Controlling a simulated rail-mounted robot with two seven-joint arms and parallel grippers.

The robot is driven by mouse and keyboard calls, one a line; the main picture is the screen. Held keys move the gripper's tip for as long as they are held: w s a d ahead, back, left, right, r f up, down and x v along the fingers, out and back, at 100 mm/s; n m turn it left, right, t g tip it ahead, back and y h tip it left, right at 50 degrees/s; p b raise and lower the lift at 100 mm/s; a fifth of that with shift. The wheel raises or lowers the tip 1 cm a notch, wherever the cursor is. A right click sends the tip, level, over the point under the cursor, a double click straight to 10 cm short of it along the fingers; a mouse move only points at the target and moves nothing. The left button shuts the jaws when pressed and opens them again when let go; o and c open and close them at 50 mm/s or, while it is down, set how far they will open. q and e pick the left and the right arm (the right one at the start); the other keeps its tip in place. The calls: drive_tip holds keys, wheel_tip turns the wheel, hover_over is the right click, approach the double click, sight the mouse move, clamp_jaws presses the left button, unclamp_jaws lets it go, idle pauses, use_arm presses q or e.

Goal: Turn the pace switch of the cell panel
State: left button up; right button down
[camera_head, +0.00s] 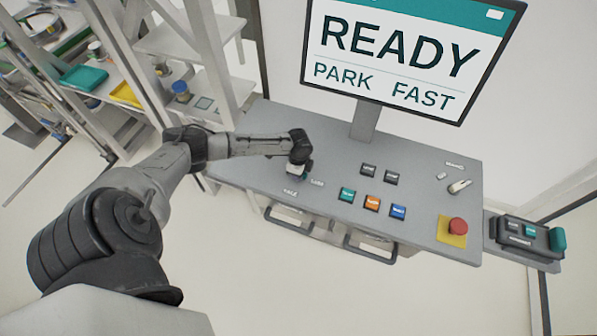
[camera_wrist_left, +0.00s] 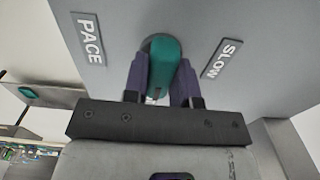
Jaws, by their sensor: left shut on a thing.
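The grey cell panel (camera_head: 330,225) stands in the middle of the head view. The pace switch is a teal knob (camera_wrist_left: 164,62) on the panel face, seen in the left wrist view. A PACE label (camera_wrist_left: 89,39) is on its left and a SLOW label (camera_wrist_left: 222,58) on its right. My left gripper (camera_wrist_left: 163,75) is shut on the knob, one purple finger on each side. In the head view my left gripper (camera_head: 298,170) is at the panel's left part and hides most of the knob. My right gripper is not in view.
A screen (camera_head: 405,55) above the panel reads READY, PARK, FAST. Several push buttons (camera_head: 372,203), a key switch (camera_head: 459,186) and a red emergency stop (camera_head: 458,226) are to the right. Handles (camera_head: 370,250) stick out at the panel's front. Shelves (camera_head: 190,95) stand behind my left arm.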

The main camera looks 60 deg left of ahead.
use_arm(q)
drive_tip(key=o, duration=0.9)
drive_tip(key=shift+r+b, duration=0.8)
drive_tip(key=shift+r, duration=6.15)
